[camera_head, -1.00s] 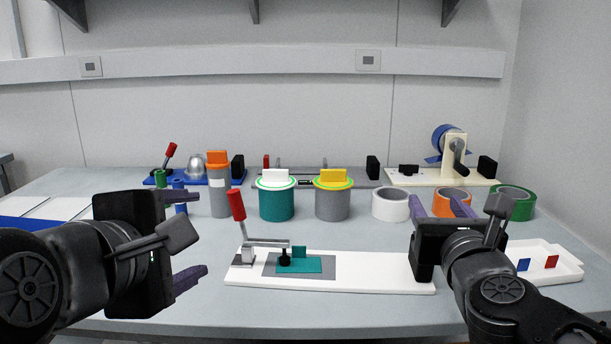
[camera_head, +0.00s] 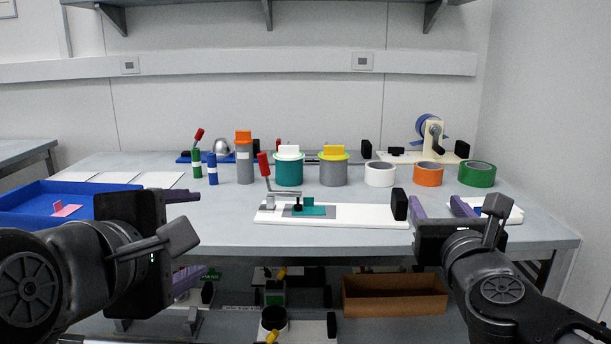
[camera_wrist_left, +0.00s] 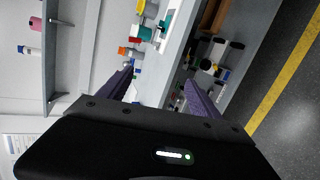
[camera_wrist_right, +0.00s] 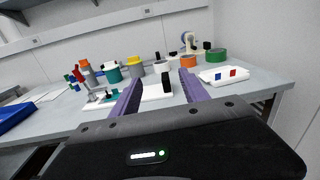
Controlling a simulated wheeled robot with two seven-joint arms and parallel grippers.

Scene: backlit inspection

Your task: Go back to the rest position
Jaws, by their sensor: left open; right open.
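My left gripper (camera_head: 190,237) is at the left in the head view, in front of the bench edge. Its purple fingers are apart with nothing between them, and they also show in the left wrist view (camera_wrist_left: 158,88). My right gripper (camera_head: 440,207) is at the right, its purple fingers pointing toward the bench and apart. The right wrist view shows it empty too (camera_wrist_right: 160,82). The white fixture board (camera_head: 365,216), with a red-handled clamp (camera_head: 264,166) and a teal plate (camera_head: 315,210), lies on the bench (camera_head: 230,232) between the grippers, touched by neither.
A blue tray (camera_head: 60,192) with a pink piece is at the left. Lidded canisters and tape rolls, such as the green one (camera_head: 477,174), stand behind. A white tray (camera_wrist_right: 223,76) is partly hidden by my right gripper in the head view. A brown box (camera_head: 394,296) is on the lower shelf.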

